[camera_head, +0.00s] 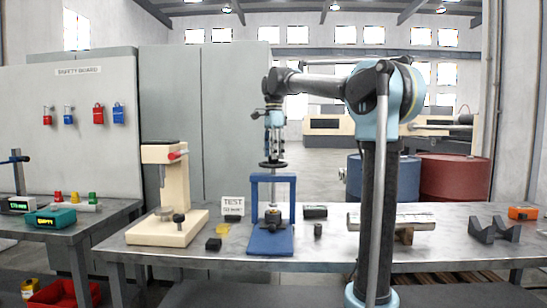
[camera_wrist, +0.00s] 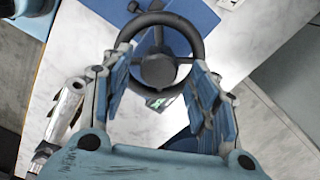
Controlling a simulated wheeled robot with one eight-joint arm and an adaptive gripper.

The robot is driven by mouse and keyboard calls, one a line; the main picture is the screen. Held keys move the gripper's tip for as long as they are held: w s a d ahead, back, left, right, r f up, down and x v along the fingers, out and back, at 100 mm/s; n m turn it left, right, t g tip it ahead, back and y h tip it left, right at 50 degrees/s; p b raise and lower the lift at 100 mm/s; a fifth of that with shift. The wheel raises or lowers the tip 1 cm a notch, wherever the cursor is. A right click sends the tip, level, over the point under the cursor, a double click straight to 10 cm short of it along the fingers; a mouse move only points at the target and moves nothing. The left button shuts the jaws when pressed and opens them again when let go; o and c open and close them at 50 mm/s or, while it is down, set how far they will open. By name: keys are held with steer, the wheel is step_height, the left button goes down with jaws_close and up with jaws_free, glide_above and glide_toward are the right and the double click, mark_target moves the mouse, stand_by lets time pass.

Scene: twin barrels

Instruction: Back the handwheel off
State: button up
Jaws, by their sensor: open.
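The black handwheel (camera_head: 272,164) sits on top of the blue press frame (camera_head: 257,203) on the grey workbench. In the wrist view the round wheel (camera_wrist: 196,34) with its dark centre hub fills the space between my fingers. My gripper (camera_head: 273,148) hangs from above, pointing down over the wheel. In the wrist view its two blue-padded fingers (camera_wrist: 163,88) are spread wide, one on each side of the hub. The fingertips are near the wheel's rim; I cannot tell whether they touch it. Part of the rim is hidden by the fingers.
A "TEST" sign (camera_head: 232,204) stands left of the press, beside a cream arbor press (camera_head: 168,190). A bar (camera_head: 391,221), dark V-blocks (camera_head: 494,230) and an orange box (camera_head: 522,213) lie to the right. Blue (camera_head: 410,182) and red barrels (camera_head: 453,184) stand behind the bench.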

steer(key=shift+f, duration=0.5)
steer(key=c, duration=1.1)
